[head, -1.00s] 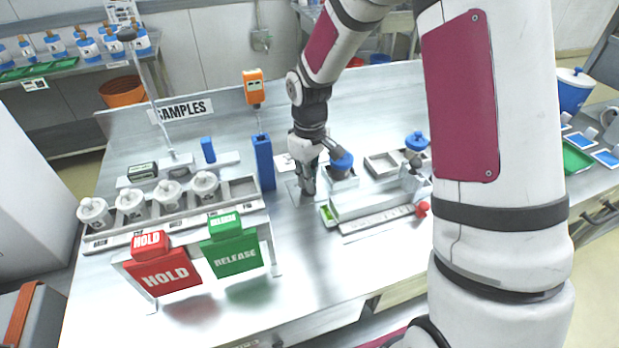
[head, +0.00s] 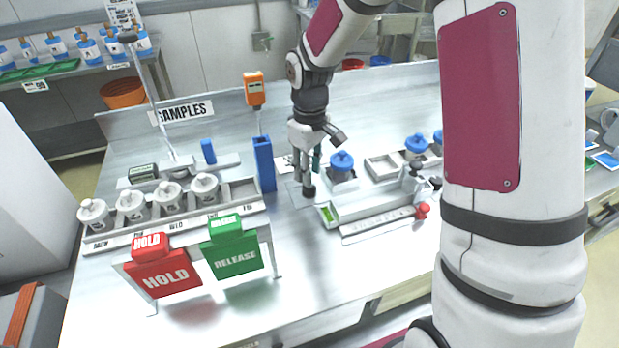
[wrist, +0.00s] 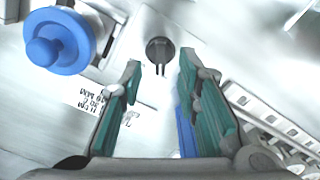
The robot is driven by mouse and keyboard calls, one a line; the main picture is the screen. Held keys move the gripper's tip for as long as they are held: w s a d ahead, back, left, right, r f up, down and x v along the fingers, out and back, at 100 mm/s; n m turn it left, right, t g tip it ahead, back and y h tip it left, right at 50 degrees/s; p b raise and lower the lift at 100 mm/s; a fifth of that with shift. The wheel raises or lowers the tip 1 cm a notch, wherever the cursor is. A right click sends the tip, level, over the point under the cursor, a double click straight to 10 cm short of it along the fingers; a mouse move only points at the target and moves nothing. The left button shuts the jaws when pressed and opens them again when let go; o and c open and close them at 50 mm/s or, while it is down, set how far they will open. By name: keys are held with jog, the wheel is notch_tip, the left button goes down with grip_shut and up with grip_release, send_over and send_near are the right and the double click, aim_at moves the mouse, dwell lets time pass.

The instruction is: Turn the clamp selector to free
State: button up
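The clamp selector appears to be a small dark round knob (wrist: 160,49) on a pale plate, with a two-pronged dark shape at its lower side. In the head view the dark knob (head: 308,191) sits just below my fingers. My gripper (wrist: 161,70) is open and empty, its teal-padded fingers apart on either side of the line to the knob. The knob shows beyond the fingertips, between them; contact cannot be told. In the head view my gripper (head: 311,172) is above the plate. Small print on the plate is too blurred to read.
A blue-knobbed block (head: 342,162) stands close to the right of my gripper, and a blue upright holder (head: 264,163) to the left. A clamp rail (head: 372,210) lies to the right. Red HOLD (head: 164,277) and green RELEASE (head: 236,257) signs stand in front.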

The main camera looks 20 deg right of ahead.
notch_tip(320, 180, up, 8)
jog(key=shift+r, duration=0.2)
dwell(0.4)
jog(key=s+r+m+t, duration=0.2)
jog(key=s+r+m, duration=0.1)
jog(key=s+r, duration=0.8)
jog(key=s+m+t, duration=0.2)
jog(key=s+m, duration=0.1)
jog(key=s, duration=1.1)
jog(key=shift+s+d+r+t, duration=0.2)
jog(key=shift+t, duration=0.2)
